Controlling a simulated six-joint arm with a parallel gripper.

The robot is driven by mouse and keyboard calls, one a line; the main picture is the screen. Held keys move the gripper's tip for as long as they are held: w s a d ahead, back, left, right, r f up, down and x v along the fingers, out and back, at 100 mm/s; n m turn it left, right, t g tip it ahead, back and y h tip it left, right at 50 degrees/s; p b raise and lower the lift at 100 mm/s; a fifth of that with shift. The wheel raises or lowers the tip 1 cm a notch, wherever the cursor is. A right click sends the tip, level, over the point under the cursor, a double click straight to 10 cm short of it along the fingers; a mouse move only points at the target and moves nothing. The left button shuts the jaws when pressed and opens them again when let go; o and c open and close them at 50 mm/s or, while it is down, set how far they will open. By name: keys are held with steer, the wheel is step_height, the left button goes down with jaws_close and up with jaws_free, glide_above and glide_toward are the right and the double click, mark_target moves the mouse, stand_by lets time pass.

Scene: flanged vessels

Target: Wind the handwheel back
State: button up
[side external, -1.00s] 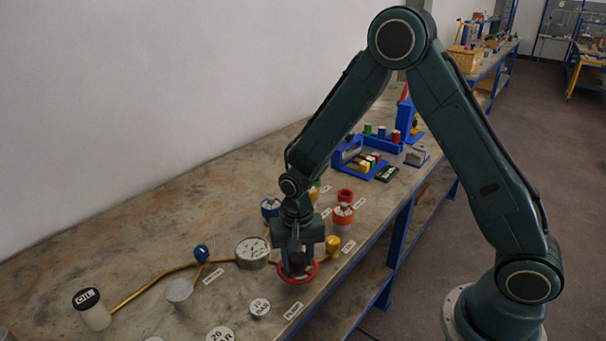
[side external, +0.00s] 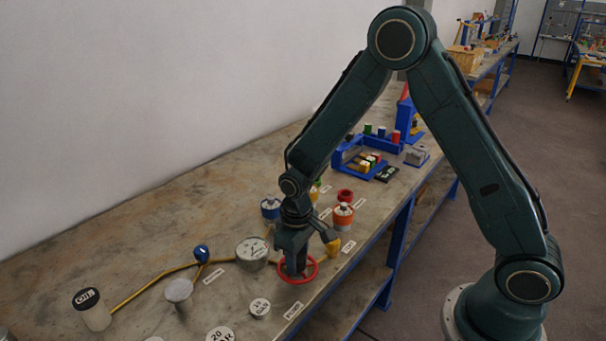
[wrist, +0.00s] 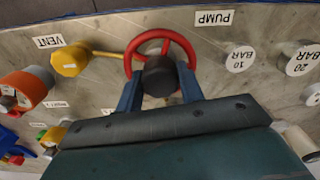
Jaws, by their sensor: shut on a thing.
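The red handwheel (side external: 311,278) lies flat near the front edge of the bench, with a dark round hub (wrist: 160,75) at its middle. The wrist view shows its red rim (wrist: 160,35), partly hidden by the hub. My gripper (side external: 292,268) points down over the wheel and is shut on the hub, one finger on each side. A PUMP label (wrist: 214,18) lies beside the wheel. A round dial gauge (side external: 252,251) stands to its left; its reading is too small to tell.
A yellow knob (side external: 333,246) by the VENT label (wrist: 48,41) sits close to the wheel. The bench behind, along the wall, is clear.

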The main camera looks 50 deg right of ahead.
steer(key=n, duration=0.7)
stand_by(0.6)
steer(key=o, duration=1)
steer(key=shift+r, duration=0.1)
step_height(320, 180, up, 14)
steer(key=shift+f, duration=0.15)
stand_by(0.3)
